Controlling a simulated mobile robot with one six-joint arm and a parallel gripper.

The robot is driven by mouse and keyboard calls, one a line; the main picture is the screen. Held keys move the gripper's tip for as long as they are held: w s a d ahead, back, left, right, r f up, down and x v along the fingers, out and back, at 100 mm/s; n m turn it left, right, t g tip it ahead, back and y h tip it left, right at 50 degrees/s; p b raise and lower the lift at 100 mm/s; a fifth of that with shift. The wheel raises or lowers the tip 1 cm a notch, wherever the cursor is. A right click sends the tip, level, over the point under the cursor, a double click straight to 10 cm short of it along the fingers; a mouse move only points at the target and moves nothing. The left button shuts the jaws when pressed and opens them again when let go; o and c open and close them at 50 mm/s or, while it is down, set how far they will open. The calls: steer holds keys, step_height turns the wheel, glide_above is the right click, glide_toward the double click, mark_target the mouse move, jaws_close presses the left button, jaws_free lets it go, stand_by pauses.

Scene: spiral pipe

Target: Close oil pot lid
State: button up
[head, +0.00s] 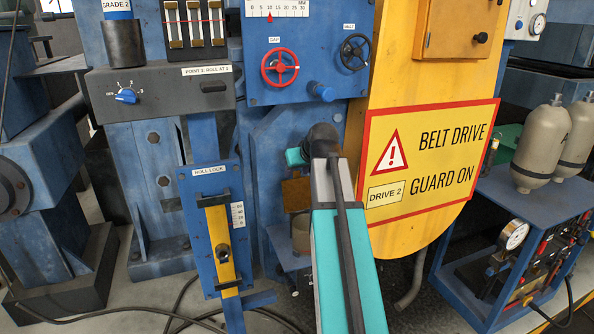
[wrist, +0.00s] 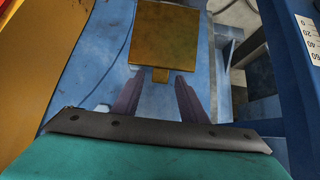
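The oil pot lid appears to be the square brass-yellow plate (wrist: 165,35) with a small tab at its lower edge in the wrist view. In the head view the brownish lid (head: 296,194) stands raised above a pale round pot (head: 301,235), both partly hidden by my arm. My gripper (wrist: 158,84) is open, its two dark fingers apart. The tab shows just ahead of the gap between the fingertips. Nothing is held, and I cannot tell how far the tips are from the tab. In the head view my fingers are hidden behind my arm.
A blue roll lock panel (head: 213,230) stands left of my arm. The yellow belt guard (head: 430,145) is close on the right. A red handwheel (head: 280,66) and a blue knob (head: 322,91) stick out above. Cables (head: 185,310) lie on the floor.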

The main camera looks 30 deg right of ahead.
steer(key=shift+c, duration=0.3)
jaws_close()
steer(key=shift+a, duration=0.25)
steer(key=shift+d, duration=0.15)
